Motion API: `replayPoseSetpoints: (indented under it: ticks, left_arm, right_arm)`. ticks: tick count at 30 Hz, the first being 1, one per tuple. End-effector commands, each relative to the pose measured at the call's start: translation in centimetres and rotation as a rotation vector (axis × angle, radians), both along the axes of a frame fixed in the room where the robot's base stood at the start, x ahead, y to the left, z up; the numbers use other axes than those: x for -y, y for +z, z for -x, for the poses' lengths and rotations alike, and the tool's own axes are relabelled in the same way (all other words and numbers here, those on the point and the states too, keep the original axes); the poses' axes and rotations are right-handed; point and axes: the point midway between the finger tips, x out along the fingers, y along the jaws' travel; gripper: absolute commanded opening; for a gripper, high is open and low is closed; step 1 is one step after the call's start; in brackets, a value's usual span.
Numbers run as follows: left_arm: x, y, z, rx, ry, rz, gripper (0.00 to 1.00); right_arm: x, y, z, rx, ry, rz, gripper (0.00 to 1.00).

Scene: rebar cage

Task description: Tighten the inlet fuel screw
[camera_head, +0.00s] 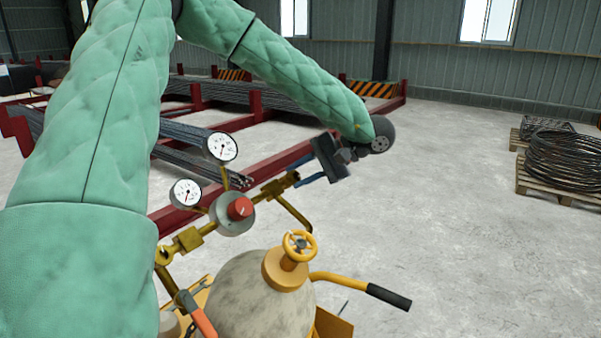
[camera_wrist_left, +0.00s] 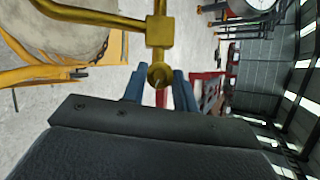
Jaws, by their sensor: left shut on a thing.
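A brass regulator assembly with two dial gauges stands over a pale gas tank (camera_head: 245,300). The inlet fuel screw (camera_head: 292,178) is the brass end of the fitting on the right of the regulator. In the left wrist view, the round brass end of the screw (camera_wrist_left: 160,75) faces the camera, below a square brass block. My left gripper (camera_head: 298,175) reaches it from the right, and its blue fingers lie on either side of the screw, shut on it. The fingers (camera_wrist_left: 160,88) also show in the left wrist view. My right gripper is not in view.
A red knob (camera_head: 240,208) and two gauges (camera_head: 222,147) sit left of the screw. A yellow handwheel (camera_head: 300,246) tops the tank, and a black-gripped handle (camera_head: 388,297) sticks out right. Red racks of rebar stand behind.

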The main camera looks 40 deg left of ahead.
Motion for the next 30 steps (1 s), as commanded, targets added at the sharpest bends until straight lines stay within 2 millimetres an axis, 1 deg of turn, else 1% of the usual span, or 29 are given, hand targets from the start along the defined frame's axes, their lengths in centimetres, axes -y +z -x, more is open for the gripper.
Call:
replayPoseSetpoints:
  ticks: [5,13,26,27,30]
  left_arm:
    - [0.1,0.1,-0.1,-0.062,-0.055,0.004,0.06]
    - [0.1,0.0,0.0,-0.108,-0.094,0.01,0.06]
    - [0.1,0.0,0.0,-0.112,-0.097,0.011,0.06]
    - [0.1,0.0,0.0,-0.112,-0.097,0.011,0.36]
    - [0.1,0.0,0.0,-0.112,-0.097,0.011,0.38]
  right_arm:
    - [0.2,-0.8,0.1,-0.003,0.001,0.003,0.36]
    - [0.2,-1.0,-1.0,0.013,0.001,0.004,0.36]
    - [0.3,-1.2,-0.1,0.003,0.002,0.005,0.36]
    - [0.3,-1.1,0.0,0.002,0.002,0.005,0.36]
    - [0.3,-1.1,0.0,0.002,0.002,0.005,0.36]
